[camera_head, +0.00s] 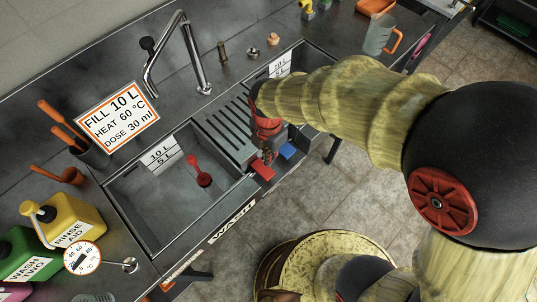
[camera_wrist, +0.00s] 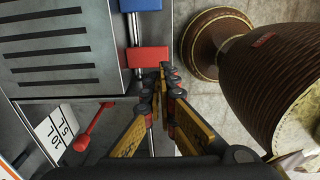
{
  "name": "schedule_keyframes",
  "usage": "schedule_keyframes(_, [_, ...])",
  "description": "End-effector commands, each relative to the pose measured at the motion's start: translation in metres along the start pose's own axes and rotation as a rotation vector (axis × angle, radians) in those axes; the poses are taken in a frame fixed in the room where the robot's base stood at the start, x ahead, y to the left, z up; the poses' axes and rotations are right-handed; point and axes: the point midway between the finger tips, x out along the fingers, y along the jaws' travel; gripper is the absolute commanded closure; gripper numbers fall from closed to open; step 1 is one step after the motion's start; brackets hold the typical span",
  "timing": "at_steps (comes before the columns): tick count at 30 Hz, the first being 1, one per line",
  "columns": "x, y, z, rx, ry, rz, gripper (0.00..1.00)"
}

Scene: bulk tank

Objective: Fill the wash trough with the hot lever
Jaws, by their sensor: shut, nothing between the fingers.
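The wash trough (camera_head: 150,215) is the left basin, with a WASH label on its front edge and a 10 L / 5 L scale (camera_head: 162,158) on its back wall. I see no water in it. A red-handled part (camera_head: 198,172) is inside it. The red lever (camera_head: 262,169) and blue lever (camera_head: 287,150) stick out at the front between the basins. In the wrist view, the red lever (camera_wrist: 148,58) is just beyond the fingertips of my gripper (camera_wrist: 163,70), with the blue lever (camera_wrist: 140,5) above. My gripper (camera_head: 266,154) is shut and empty; whether it touches the red lever is unclear.
The faucet (camera_head: 185,55) stands behind the trough. A sign (camera_head: 117,115) reads fill 10 L, heat 60 °C, dose 30 ml. Yellow rinse aid (camera_head: 72,220) and green wash (camera_head: 30,255) containers stand at left. A round brown object (camera_wrist: 250,60) is right of my gripper.

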Motion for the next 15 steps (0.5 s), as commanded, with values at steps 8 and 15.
schedule_keyframes(8, [0.059,-0.001,0.000,0.000,0.001,-0.003,1.00])
schedule_keyframes(15, [0.094,-0.001,0.000,0.000,0.000,-0.001,1.00])
